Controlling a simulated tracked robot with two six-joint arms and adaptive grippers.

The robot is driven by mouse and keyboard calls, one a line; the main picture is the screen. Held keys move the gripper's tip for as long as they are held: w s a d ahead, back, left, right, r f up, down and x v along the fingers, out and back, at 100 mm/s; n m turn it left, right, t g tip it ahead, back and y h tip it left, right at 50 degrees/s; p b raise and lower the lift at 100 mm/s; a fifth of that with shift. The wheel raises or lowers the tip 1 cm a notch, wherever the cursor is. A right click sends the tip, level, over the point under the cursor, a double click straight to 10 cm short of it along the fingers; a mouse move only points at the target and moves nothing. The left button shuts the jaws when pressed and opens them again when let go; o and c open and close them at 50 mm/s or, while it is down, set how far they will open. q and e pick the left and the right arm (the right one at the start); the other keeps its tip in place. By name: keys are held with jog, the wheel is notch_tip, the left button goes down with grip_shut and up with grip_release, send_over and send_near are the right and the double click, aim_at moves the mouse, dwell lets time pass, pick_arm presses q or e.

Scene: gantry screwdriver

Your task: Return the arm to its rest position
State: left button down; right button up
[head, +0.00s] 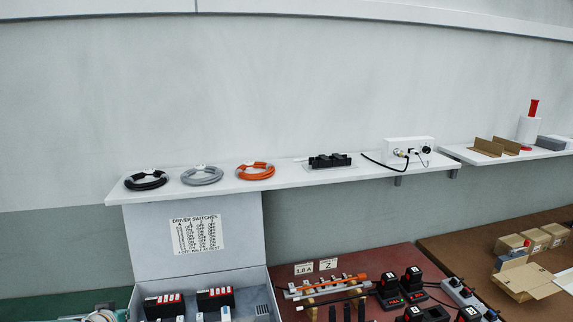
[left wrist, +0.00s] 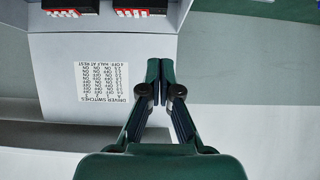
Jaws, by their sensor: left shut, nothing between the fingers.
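My left gripper (left wrist: 160,75) shows in the left wrist view, its two dark green fingers together and empty. Its tips lie in front of the grey panel that carries the driver switches label (left wrist: 103,83), just beside the label; that view sees the panel upside down. The label (head: 197,233) also shows in the head view, on the raised panel of a grey enclosure (head: 130,245). The left gripper cannot be made out in the head view. My right gripper shows in neither view.
Red-and-black driver units (head: 215,299) sit in the enclosure. A white shelf (head: 300,178) above holds black, grey and orange cable coils (head: 256,171) and a white box (head: 409,149). To the right are a red mat (head: 400,262) with tools and chargers, and cardboard boxes (head: 525,279).

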pick_arm(q)
jog(key=s+d+f+g+h, duration=0.2)
jog(key=s+d+f, duration=0.3)
jog(key=d+f, duration=0.35)
jog(key=s+d+f+g+h, duration=0.2)
jog(key=s+d+f, duration=0.45)
jog(key=f, duration=0.25)
jog(key=s+d+f+g+h, duration=0.1)
jog(key=s+d+f, duration=0.3)
jog(key=s, duration=0.6)
jog(key=s+d+f+g+h, duration=0.1)
jog(key=s+d+f+g, duration=0.3)
jog(key=s+d, duration=0.5)
jog(key=shift+s+f+m+h, duration=0.15)
jog(key=shift+s+m+h, duration=0.15)
jog(key=shift+s, duration=0.15)
jog(key=shift+d, duration=0.1)
